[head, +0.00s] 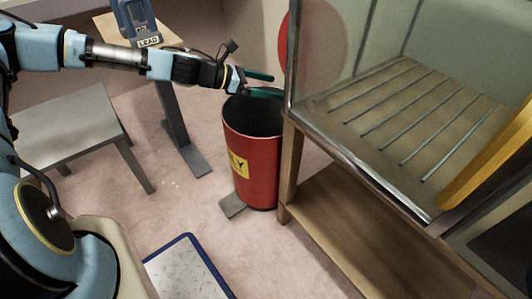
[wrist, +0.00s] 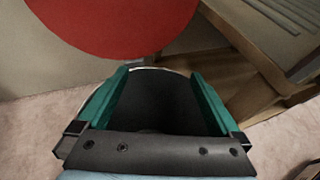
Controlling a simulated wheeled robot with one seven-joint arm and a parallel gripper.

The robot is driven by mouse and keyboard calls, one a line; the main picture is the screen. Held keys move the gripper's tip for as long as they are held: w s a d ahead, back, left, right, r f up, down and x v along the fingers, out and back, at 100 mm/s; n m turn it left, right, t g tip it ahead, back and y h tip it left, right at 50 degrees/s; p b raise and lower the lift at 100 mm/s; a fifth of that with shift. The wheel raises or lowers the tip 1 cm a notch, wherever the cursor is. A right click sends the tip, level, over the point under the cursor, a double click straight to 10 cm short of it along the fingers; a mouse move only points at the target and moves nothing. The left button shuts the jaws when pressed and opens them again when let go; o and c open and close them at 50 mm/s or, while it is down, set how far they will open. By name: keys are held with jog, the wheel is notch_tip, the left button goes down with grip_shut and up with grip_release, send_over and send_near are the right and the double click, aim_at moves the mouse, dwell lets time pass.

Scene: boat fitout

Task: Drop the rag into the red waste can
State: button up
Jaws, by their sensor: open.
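The red waste can (head: 262,172) stands upright on the floor in the middle of the head view, with a yellow label and a dark, open top. My gripper (head: 276,86) is open over the can's mouth, its two teal fingers apart. In the wrist view my gripper (wrist: 161,74) has nothing between its fingers but the can's dark interior (wrist: 165,103) below. I see no rag in either view. The can's bottom is too dark or hidden to tell what lies there.
A wooden stand (head: 345,215) with a glass-sided, slatted cabinet stands close to the can's right. A grey bench (head: 62,118) and a small table with a blue item marked LEAD (head: 140,24) are at left. A blue-edged panel (head: 185,272) lies in front. A red disc (wrist: 112,22) is behind.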

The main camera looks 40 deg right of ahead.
jog(key=p+v, duration=0.3)
jog(key=v, duration=0.7)
jog(key=shift+a+r+p, duration=0.25)
jog(key=shift+a+p, duration=0.05)
jog(key=shift+w, duration=0.1)
